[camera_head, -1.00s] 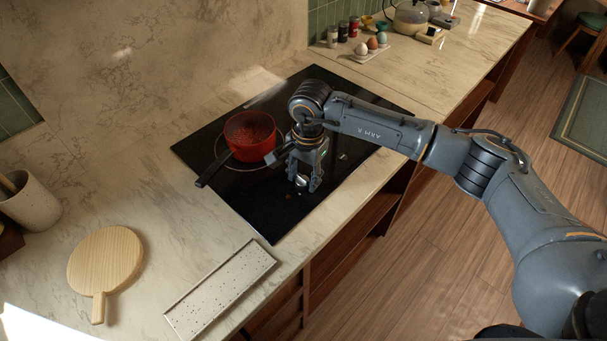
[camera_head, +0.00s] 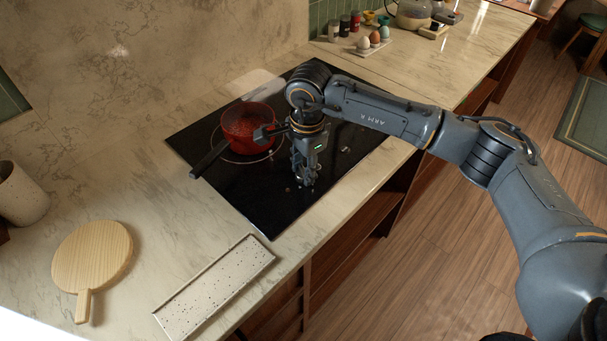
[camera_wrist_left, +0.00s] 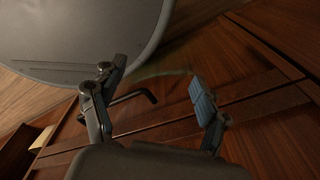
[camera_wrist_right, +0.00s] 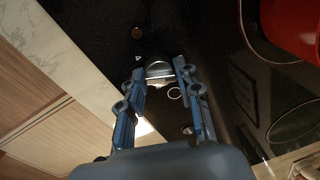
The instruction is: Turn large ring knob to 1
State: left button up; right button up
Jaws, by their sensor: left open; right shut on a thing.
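The black cooktop (camera_head: 270,205) is set in the counter. My right gripper (camera_head: 304,180) points down over its front part. In the right wrist view, my right gripper (camera_wrist_right: 160,72) is shut on a silvery round knob (camera_wrist_right: 159,70), with one finger on each side. The knob is mostly hidden by the fingers in the head view, and I cannot read its setting. A small pale ring mark (camera_wrist_right: 175,93) shows beside the knob on the black surface. My left gripper (camera_wrist_left: 158,76) is open and empty in the left wrist view, in front of brown wood panels.
A red pot (camera_head: 247,125) with a black handle stands on the cooktop, close to my right wrist. A speckled tray (camera_head: 215,290) and a round wooden board (camera_head: 92,255) lie on the counter at left. Eggs in a holder (camera_head: 374,46) stand at the back.

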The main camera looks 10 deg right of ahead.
aim_at(303, 173)
jog(key=m+b, duration=0.1)
jog(key=m, duration=0.1)
jog(key=m+b, duration=0.2)
jog(key=shift+f+b, duration=0.3)
jog(key=shift+s+r+m+b, duration=0.15)
jog(key=shift+m+b, duration=0.75)
jog(key=shift+m, duration=0.6)
jog(key=o, duration=1.1)
jog(key=shift+r, duration=0.1)
jog(key=shift+r, duration=0.15)
jog(key=r, duration=1.1)
jog(key=shift+s+a+r, duration=0.2)
jog(key=shift+s+r, duration=0.15)
